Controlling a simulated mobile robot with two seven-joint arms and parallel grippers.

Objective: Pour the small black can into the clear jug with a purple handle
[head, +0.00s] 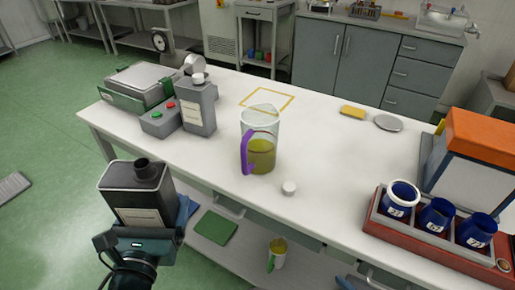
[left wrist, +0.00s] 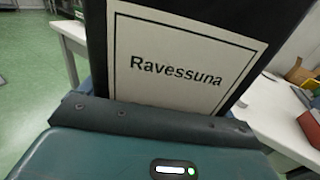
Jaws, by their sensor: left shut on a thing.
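The small black can (head: 138,190) is upright, its dark open neck at the top and a pale label on its side. My left gripper (head: 146,236) is shut on it, in front of the table's near left edge. In the left wrist view the can's label (left wrist: 183,65) reads "Ravessuna". The clear jug (head: 260,145) with a purple handle stands on the white table, right of and beyond the can. It holds yellow-green liquid in its lower part, and its handle (head: 246,152) faces left. My right gripper is not in view.
A grey can (head: 198,108) with a white cap stands left of the jug, beside a button box (head: 161,121). A white cap (head: 289,187) lies right of the jug. A red tray (head: 419,241) with blue cups is at the right. The table between is clear.

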